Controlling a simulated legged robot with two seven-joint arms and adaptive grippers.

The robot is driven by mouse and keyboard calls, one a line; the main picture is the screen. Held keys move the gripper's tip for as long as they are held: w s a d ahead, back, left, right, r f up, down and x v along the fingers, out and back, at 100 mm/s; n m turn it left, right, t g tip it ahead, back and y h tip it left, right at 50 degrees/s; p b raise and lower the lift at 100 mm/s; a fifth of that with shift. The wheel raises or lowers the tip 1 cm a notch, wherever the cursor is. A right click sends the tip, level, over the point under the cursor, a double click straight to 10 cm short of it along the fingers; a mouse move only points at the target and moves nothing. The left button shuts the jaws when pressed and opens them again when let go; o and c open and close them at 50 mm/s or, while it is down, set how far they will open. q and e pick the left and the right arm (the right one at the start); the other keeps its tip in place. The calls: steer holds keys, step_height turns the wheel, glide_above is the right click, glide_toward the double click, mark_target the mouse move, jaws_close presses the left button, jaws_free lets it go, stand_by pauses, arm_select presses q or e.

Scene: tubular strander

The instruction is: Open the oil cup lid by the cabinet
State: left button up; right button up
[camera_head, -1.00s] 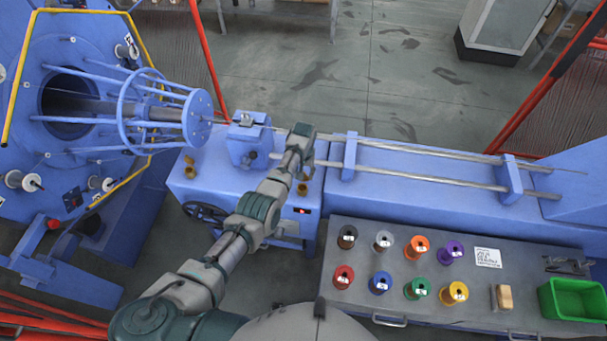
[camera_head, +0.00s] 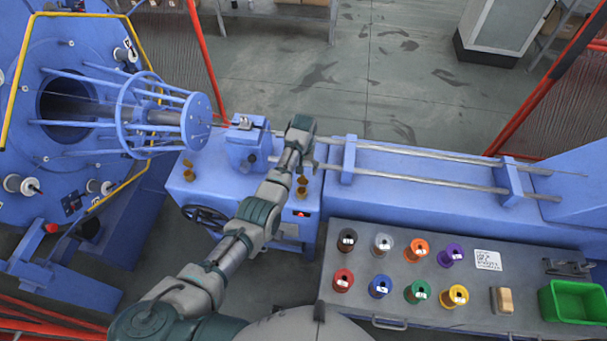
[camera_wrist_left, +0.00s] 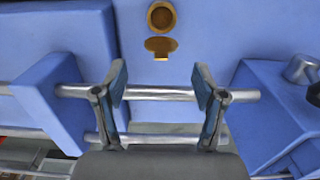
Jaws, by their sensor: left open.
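Two small brass pieces, one above the other, sit on the blue machine housing just right of my left forearm in the head view; the lower one (camera_head: 302,193) is clearer. The left wrist view shows a round brass cup (camera_wrist_left: 161,17) with a dark-gold centre and a flat brass flap (camera_wrist_left: 161,47) just below it. I cannot tell for sure whether this flap is its lid. My left gripper (camera_wrist_left: 160,88) is open and empty, its fingers apart below the flap in that view and not touching it. In the head view its fingers are hidden behind the wrist. My right gripper is not in view.
Steel rods (camera_wrist_left: 160,94) cross behind my fingers between blue blocks. Another brass pair (camera_head: 189,175) sits left of my arm above a black handwheel (camera_head: 205,217). A grey bench (camera_head: 450,315) with several spools is at right. A grey cabinet (camera_head: 500,25) stands far back.

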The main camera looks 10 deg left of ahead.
arm_select(q)
step_height(320, 180, up, 7)
steer(key=shift+w, duration=0.25)
steer(key=shift+r, duration=0.1)
